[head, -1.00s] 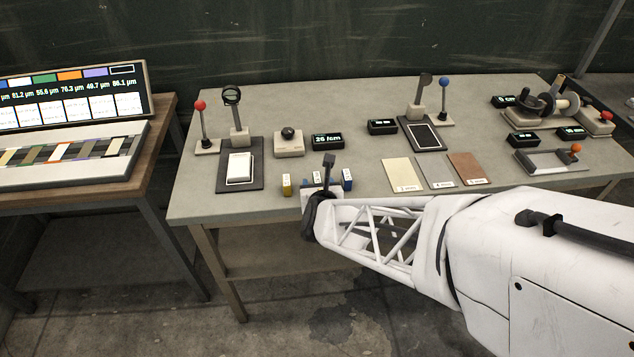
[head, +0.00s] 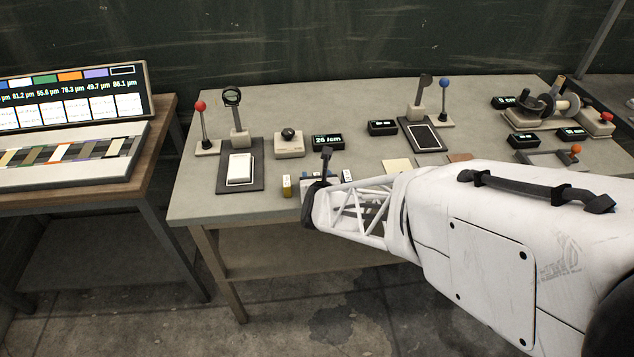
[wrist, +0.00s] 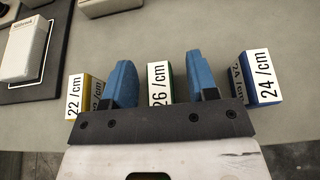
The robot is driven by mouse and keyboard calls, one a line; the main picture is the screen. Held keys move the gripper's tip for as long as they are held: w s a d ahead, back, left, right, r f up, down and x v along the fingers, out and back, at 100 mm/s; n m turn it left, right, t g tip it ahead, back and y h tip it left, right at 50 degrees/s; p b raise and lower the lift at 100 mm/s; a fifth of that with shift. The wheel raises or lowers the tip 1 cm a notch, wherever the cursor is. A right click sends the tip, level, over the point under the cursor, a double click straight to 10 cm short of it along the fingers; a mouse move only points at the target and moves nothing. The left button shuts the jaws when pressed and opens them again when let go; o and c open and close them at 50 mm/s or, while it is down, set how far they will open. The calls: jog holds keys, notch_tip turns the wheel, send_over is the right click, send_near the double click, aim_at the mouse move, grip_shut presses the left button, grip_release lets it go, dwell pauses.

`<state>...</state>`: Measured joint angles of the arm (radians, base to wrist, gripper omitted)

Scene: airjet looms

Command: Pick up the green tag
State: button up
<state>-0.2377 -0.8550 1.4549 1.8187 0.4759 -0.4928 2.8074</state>
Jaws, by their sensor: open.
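The green tag (wrist: 174,85) stands in the wrist view with its white "26 /cm" label facing up. My gripper (wrist: 159,78) is open, with one blue finger on each side of the green tag. A gap shows between the tag and each finger. In the head view my gripper (head: 322,172) is at the table's front edge and hides most or all of the green tag. A yellow tag (wrist: 92,88) labelled "22 /cm" stands to the left of the fingers. A blue tag (wrist: 265,88) labelled "24 /cm" stands to the right.
The grey table (head: 225,200) holds a black pad with a white block (head: 240,167), a knob box (head: 289,144) and a "26 /cm" display (head: 328,142) behind the tags. Red-ball (head: 200,106) and blue-ball (head: 444,83) levers stand upright. A console (head: 75,155) is at left.

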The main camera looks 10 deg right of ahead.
jog(key=shift+c, duration=0.4)
grip_shut()
jog(key=shift+r, duration=0.1)
dwell(0.3)
jog(key=shift+r, duration=0.45)
notch_tip(320, 180, up, 3)
jog(key=shift+s+f, duration=0.1)
jog(key=shift+f, duration=0.1)
jog(key=s+d+r, duration=0.1)
jog(key=s+d, duration=0.1)
jog(key=s, duration=1.3)
jog(key=shift+s+d+r, duration=0.15)
jog(key=shift+s+d, duration=0.1)
jog(key=shift+d, duration=0.05)
